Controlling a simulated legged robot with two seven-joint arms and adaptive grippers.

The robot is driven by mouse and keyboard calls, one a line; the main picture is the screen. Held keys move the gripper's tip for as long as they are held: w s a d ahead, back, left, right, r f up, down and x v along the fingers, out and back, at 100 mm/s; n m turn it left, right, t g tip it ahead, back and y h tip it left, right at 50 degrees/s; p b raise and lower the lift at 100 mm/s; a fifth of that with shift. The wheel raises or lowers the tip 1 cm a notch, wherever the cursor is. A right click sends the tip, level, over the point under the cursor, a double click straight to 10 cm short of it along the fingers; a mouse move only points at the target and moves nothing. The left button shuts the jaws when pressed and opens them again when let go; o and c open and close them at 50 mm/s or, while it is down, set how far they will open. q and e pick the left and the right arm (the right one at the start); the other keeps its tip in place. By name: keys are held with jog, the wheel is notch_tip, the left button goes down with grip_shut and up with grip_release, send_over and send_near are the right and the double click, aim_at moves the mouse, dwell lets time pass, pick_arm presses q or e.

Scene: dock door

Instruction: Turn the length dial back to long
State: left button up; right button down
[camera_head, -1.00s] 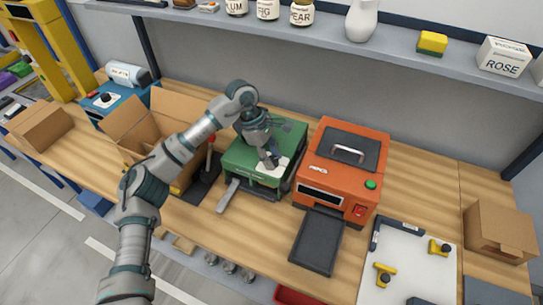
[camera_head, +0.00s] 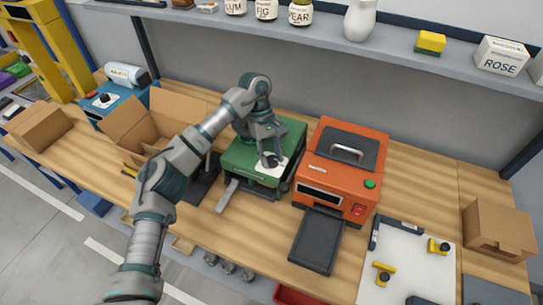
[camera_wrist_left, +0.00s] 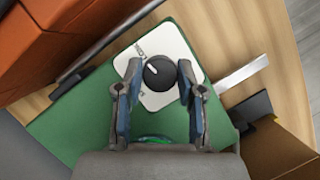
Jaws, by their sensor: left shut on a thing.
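The length dial is a round black knob (camera_wrist_left: 160,73) with a pale mark, on a white plate (camera_wrist_left: 158,98) on top of the green machine (camera_wrist_left: 75,120). Lettering on the plate is partly covered. In the left wrist view my left gripper (camera_wrist_left: 160,78) has a finger on each side of the knob, shut on it. In the head view my left gripper (camera_head: 270,150) reaches down onto the green machine (camera_head: 240,160), and its fingers partly hide the knob and plate. My right gripper is in neither view.
An orange machine (camera_head: 333,183) with a dark tray in front stands just right of the green one. An open cardboard box (camera_head: 130,120) stands to its left. A pale metal strip (camera_head: 227,196) sticks out at the machine's front. A shelf (camera_head: 330,48) runs behind.

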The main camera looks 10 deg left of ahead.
pick_arm(q)
jog(key=shift+w+r, duration=0.1)
jog(key=o, duration=1.1)
jog(key=shift+o, duration=0.2)
jog(key=shift+v, duration=3.65)
jog(key=shift+w, duration=0.15)
